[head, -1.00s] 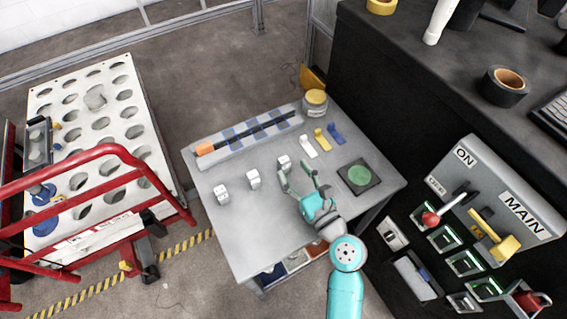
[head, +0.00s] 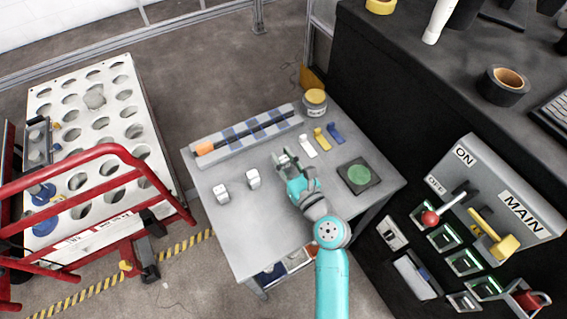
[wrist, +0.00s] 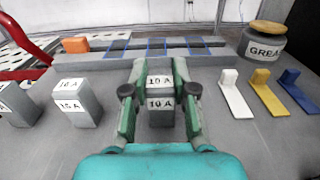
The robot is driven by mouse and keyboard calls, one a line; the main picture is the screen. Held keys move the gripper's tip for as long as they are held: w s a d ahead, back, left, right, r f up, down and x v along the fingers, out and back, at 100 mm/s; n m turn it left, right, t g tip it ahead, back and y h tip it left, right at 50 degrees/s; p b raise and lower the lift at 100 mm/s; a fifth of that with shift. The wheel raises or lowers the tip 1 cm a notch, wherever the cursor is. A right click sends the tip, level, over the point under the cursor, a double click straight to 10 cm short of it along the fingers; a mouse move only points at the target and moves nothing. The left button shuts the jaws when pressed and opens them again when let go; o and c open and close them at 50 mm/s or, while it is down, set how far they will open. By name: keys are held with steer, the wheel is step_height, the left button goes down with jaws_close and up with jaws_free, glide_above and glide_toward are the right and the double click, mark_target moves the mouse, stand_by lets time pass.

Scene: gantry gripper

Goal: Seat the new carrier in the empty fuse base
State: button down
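My gripper (head: 284,161) is low over the grey table (head: 270,215), its fingers on either side of a grey block carrier marked 10 A (wrist: 160,103). In the wrist view its fingertips (wrist: 160,70) lie against the carrier's sides, with no clear gap. The carrier appears upright at table height; the fingers hide its sides. Two similar grey carriers, (head: 253,179) and (head: 222,193), stand to the left; the nearer-marked one in the wrist view (wrist: 78,103) reads 16 A. Fuse bases with green-lit frames (head: 463,263) sit in the dark panel at right; I cannot tell which is empty.
A grey tray with a dark rod and orange end (head: 204,149) lies behind. White (head: 308,146), yellow (head: 321,139) and blue (head: 336,132) tabs, a grease jar (head: 314,102) and a green round pad (head: 359,175) stand to the right. The table's front is clear.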

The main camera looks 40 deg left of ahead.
mark_target(283, 159)
step_height(283, 159, up, 10)
stand_by(0.7)
